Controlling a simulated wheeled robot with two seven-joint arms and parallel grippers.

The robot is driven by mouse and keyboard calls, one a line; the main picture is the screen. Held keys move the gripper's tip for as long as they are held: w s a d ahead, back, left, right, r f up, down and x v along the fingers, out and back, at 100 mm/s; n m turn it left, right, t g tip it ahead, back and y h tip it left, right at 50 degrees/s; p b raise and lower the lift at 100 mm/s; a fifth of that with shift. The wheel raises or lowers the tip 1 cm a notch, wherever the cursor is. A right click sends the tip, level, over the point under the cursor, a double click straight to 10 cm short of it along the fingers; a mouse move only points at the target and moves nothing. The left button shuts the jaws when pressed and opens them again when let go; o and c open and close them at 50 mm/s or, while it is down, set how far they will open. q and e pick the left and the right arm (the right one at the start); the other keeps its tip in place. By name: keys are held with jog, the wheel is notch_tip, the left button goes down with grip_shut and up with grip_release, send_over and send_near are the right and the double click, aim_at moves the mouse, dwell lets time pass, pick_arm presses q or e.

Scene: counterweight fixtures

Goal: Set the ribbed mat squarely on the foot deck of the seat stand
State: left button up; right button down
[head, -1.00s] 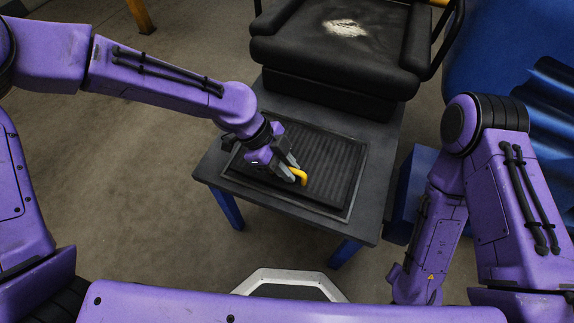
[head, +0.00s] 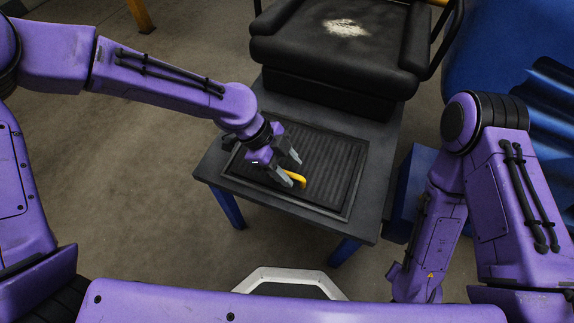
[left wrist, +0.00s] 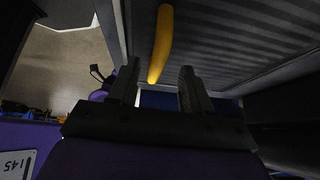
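The ribbed mat (head: 330,170) is dark and lies on the foot deck (head: 214,170) of the seat stand, inside a thin raised frame. Its edges look roughly parallel to the frame.
The black padded seat (head: 335,50), with a pale worn patch, rises behind the deck. A blue box (head: 412,190) stands right of the stand, with larger blue shapes (head: 500,45) beyond. A white-rimmed object (head: 288,277) is on the floor in front. Floor at left is clear.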

pick_arm(q)
jog(key=p+v, duration=0.3)
jog(key=v, duration=0.7)
jog(key=shift+a+r, duration=0.15)
jog(key=shift+r, duration=0.05)
